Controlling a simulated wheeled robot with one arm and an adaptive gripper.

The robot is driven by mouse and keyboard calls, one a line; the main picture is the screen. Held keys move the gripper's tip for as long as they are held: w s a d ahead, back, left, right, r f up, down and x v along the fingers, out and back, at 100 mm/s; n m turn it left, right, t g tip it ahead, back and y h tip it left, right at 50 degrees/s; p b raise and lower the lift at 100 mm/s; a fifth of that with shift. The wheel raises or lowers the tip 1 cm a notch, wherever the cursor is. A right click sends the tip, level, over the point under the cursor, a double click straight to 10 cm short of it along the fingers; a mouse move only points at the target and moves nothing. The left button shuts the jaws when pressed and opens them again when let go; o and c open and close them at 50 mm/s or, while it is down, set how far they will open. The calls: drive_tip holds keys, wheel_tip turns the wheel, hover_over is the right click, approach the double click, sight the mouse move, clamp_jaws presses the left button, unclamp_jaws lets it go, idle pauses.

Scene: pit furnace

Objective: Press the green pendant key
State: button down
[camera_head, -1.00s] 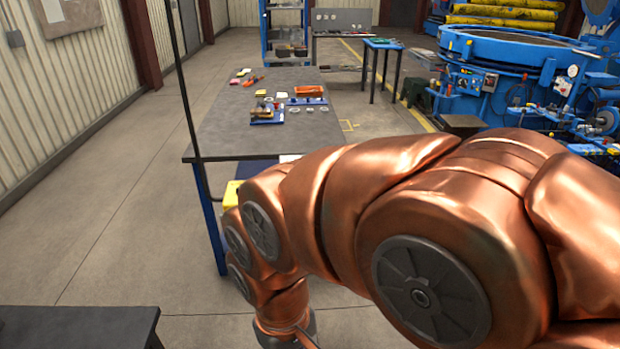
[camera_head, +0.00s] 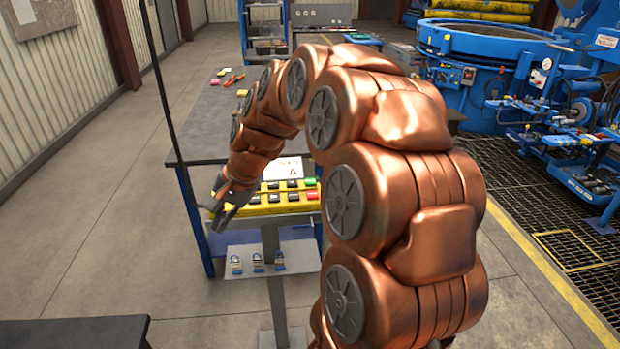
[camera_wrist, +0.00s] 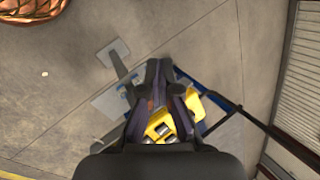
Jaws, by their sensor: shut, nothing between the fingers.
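The yellow pendant (camera_head: 268,206) lies on a stand in the middle of the head view, with rows of dark keys on its face. The green key (camera_head: 309,182) is at its upper right end, with a red key (camera_head: 313,195) just below it. My gripper (camera_head: 217,222) is shut and empty at the pendant's left end, far from the green key. In the wrist view my gripper (camera_wrist: 160,64) points down over the scene. Part of the yellow pendant (camera_wrist: 162,123) shows behind its fingers; the green key is not visible there.
A black cable (camera_head: 172,110) hangs down to the pendant's left end. A dark workbench (camera_head: 205,135) stands behind, and a dark bench top (camera_head: 75,332) is at the lower left. The floor at left is clear.

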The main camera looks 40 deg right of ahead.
drive_tip(key=w+d+r+m+t, duration=0.1)
drive_tip(key=w+d+m+t, duration=0.1)
drive_tip(key=w+d+m, duration=0.35)
drive_tip(key=m+t+h+p, duration=0.3)
drive_tip(key=m+t, duration=0.1)
drive_tip(key=m, duration=0.5)
hover_over(311, 181)
drive_tip(key=shift+s+f+n, duration=0.1)
drive_tip(key=shift+n, duration=0.15)
drive_tip(key=shift+f+b, duration=0.1)
drive_tip(key=shift+b, duration=0.2)
wheel_tip(311, 181, down, 7)
drive_tip(key=b, duration=0.5)
drive_tip(key=shift+r+b, duration=0.2)
drive_tip(key=shift+b, duration=0.15)
drive_tip(key=shift+f, duration=1)
drive_tip(key=shift+f, duration=0.15)
drive_tip(key=shift+f, duration=0.3)
